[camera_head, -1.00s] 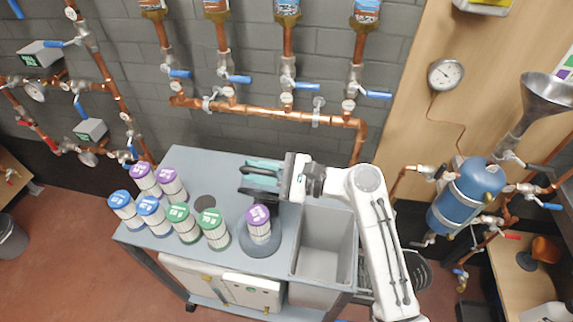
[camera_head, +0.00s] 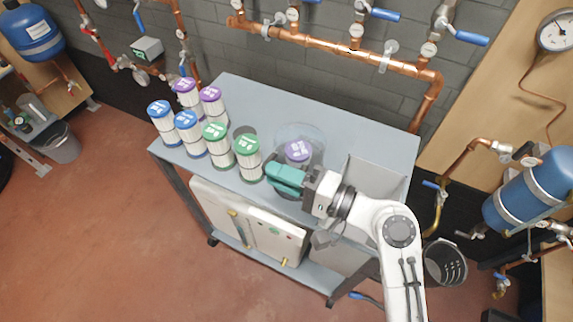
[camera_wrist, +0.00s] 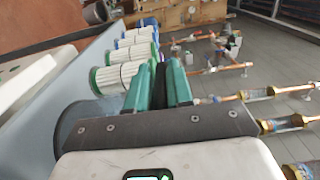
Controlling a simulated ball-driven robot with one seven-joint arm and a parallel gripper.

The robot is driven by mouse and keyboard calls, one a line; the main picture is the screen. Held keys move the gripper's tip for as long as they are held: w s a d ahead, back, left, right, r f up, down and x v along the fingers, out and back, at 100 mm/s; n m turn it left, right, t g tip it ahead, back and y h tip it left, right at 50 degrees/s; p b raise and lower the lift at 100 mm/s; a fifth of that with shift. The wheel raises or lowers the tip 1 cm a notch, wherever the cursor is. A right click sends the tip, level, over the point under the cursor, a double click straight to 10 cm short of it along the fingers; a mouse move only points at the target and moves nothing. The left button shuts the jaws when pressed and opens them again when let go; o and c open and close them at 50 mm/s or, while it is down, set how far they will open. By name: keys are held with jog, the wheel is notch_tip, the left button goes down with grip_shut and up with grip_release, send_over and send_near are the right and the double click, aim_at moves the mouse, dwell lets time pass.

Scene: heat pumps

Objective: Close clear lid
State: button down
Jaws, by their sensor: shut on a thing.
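The clear lid (camera_head: 299,131) is a see-through round shape around the purple-topped filter (camera_head: 297,152) on the grey cart. Its edge is faint, so I cannot tell whether it is fully seated. My gripper (camera_head: 275,174) has teal fingers and is low at the front left of the lid, shut on what seems to be part of it. The held part is mostly hidden. In the wrist view the teal fingers (camera_wrist: 165,72) stand close together with a dark strip between them. A clear bluish curved wall (camera_wrist: 75,118) shows to their left.
Several filters with blue, purple and green tops (camera_head: 186,122) stand on the cart's left part. An open grey bin (camera_head: 378,178) is sunk into its right end. Copper pipes (camera_head: 330,45) run along the wall behind. The cart top (camera_head: 260,95) behind the filters is clear.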

jog(key=shift+s+a+f+n+b, duration=0.1)
jog(key=shift+s+f+n+b, duration=0.15)
jog(key=shift+f+b, duration=0.45)
jog(key=shift+s+a+f+n+b, duration=0.1)
jog(key=shift+s+f+n+b, duration=0.15)
jog(key=shift+f, duration=0.8)
jog(key=c, duration=1.1)
grip_release()
jog(key=b+v, duration=0.1)
jog(key=v, duration=0.9)
jog(key=shift+s+d, duration=0.2)
jog(key=shift+d, duration=0.15)
